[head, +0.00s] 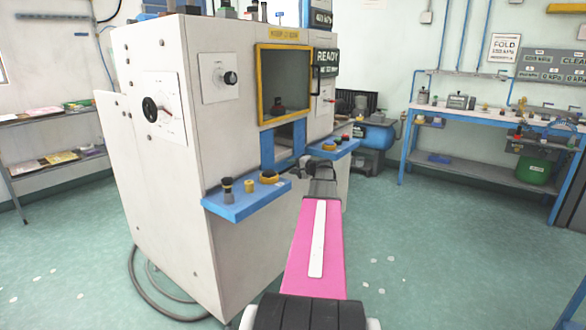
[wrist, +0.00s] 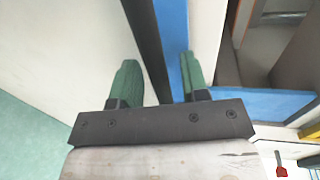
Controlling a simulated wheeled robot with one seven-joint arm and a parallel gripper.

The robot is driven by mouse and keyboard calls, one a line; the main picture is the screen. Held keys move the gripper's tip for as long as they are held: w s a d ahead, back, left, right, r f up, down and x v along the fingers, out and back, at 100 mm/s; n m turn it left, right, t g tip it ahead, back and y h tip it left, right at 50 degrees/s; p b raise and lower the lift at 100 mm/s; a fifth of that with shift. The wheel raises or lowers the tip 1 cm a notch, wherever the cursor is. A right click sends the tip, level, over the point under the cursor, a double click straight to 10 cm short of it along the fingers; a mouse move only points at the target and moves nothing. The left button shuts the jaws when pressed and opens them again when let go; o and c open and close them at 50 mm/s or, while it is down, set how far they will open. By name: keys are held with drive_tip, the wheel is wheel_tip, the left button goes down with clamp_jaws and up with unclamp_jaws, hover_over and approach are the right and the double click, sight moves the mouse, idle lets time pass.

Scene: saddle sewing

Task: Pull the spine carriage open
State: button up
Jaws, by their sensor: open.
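A large white machine (head: 170,190) with a yellow-framed window (head: 259,85) fills the left and middle of the head view. Below the window is an opening with blue edging (head: 267,150). I cannot tell for sure which part is the spine carriage. My gripper (head: 322,172) is beside the machine's front, at the far end of my pink arm; its fingers are unclear there. In the wrist view my gripper (wrist: 158,82) is open, its green fingers apart. A black strip (wrist: 150,50) and a blue strip (wrist: 173,40) run between them. Contact cannot be told.
Blue shelves with knobs (head: 245,205) jut from the machine's front on both sides of the opening. A hose (head: 150,300) lies on the floor at lower left. A workbench (head: 480,118) stands at the back right.

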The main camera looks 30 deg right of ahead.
clamp_jaws()
drive_tip(key=shift+s, duration=0.15)
drive_tip(key=f+v, duration=0.2)
drive_tip(key=v, duration=1.2)
drive_tip(key=s+f+v, duration=0.1)
drive_tip(key=f+v, duration=0.2)
drive_tip(key=v, duration=1.1)
drive_tip(key=shift+s+d+f, duration=0.2)
drive_tip(key=shift+d+f, duration=0.05)
drive_tip(key=shift+d, duration=0.15)
unclamp_jaws()
